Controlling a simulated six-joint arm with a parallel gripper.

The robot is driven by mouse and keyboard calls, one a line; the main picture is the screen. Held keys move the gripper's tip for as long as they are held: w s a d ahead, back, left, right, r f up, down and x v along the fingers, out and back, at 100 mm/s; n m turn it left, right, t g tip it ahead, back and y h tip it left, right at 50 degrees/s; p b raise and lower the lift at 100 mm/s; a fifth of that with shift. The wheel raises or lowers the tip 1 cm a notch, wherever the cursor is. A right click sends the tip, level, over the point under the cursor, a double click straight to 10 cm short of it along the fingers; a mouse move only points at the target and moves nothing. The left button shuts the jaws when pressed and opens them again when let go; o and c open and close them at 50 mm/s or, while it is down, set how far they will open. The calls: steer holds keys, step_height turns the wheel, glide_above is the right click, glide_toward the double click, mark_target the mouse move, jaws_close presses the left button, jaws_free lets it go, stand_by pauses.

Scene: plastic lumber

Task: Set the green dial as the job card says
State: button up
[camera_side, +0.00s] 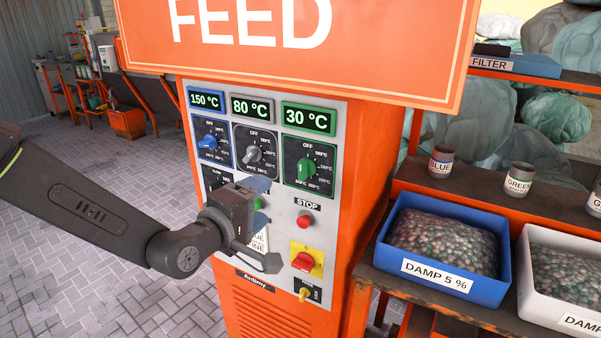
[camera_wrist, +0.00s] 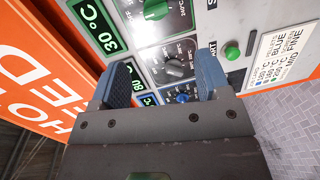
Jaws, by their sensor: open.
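The green dial (camera_side: 307,168) is on the right of the panel's row of three dials, under a display reading 30 °C. It also shows at the top edge of the wrist view (camera_wrist: 155,9), partly cut off. In the side view my gripper hides much of the card (camera_side: 260,241). My gripper (camera_side: 264,224) is open and empty before the panel, below the dials. Its fingers (camera_wrist: 164,75) straddle the grey and blue dials in the wrist view.
The blue dial (camera_side: 210,142) is under 150 °C and the grey dial (camera_side: 253,151) under 80 °C. A red stop button (camera_side: 305,221), a red switch (camera_side: 306,262) and a yellow knob (camera_side: 304,293) are lower right. A shelf with a blue bin (camera_side: 445,245) stands right.

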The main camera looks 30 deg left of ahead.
mark_target(300, 173)
steer(key=shift+n+t+y, duration=0.4)
steer(key=shift+n+t, duration=0.2)
steer(key=shift+n, duration=0.3)
steer(key=w, duration=1.4)
steer(key=shift+w+d+f, duration=0.15)
steer(key=shift+d+f, duration=0.2)
steer(key=shift+f, duration=0.05)
steer(key=shift+c, duration=0.3)
steer(key=c, duration=0.9)
steer(key=shift+o, duration=0.2)
